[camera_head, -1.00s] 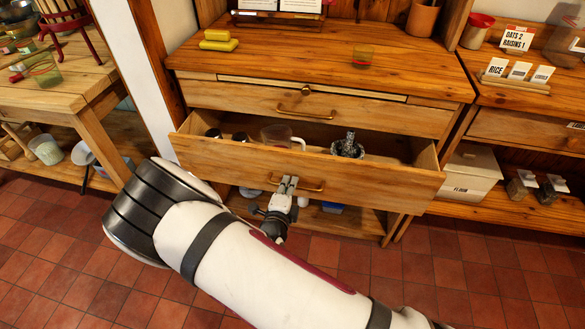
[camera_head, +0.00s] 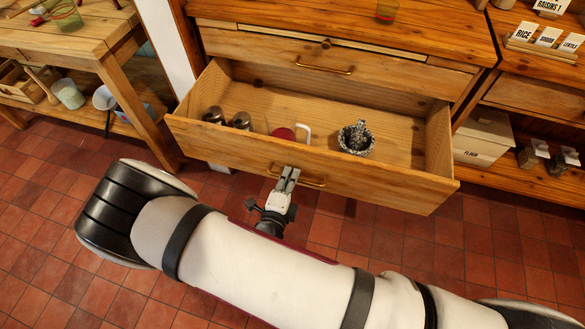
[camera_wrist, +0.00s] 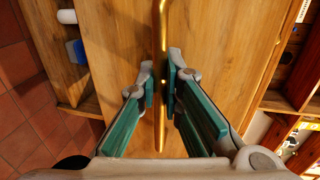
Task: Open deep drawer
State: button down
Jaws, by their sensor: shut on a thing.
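The deep drawer (camera_head: 390,181) is pulled well out of the pine cabinet, and its inside shows in the head view. Its brass handle (camera_head: 312,184) is a bar on the front panel. My gripper (camera_head: 287,173) is at the left part of this handle. In the wrist view, the fingers of my gripper (camera_wrist: 160,84) stand on either side of the brass handle (camera_wrist: 160,40) and close on it. The drawer front (camera_wrist: 110,40) fills most of that view.
In the drawer are a speckled mortar with a pestle (camera_head: 356,140), two dark-topped jars (camera_head: 240,121) and a mug with a white handle (camera_head: 303,131). A shallower drawer (camera_head: 290,68) above is shut. A wooden table (camera_head: 75,45) stands left. Tiled floor (camera_head: 40,210) lies in front.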

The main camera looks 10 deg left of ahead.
jog(key=shift+s, duration=0.3)
jog(key=shift+a, duration=0.1)
jog(key=c, duration=1.7)
grip_release()
jog(key=v, duration=0.7)
jog(key=shift+s, duration=0.25)
jog(key=shift+r, duration=0.15)
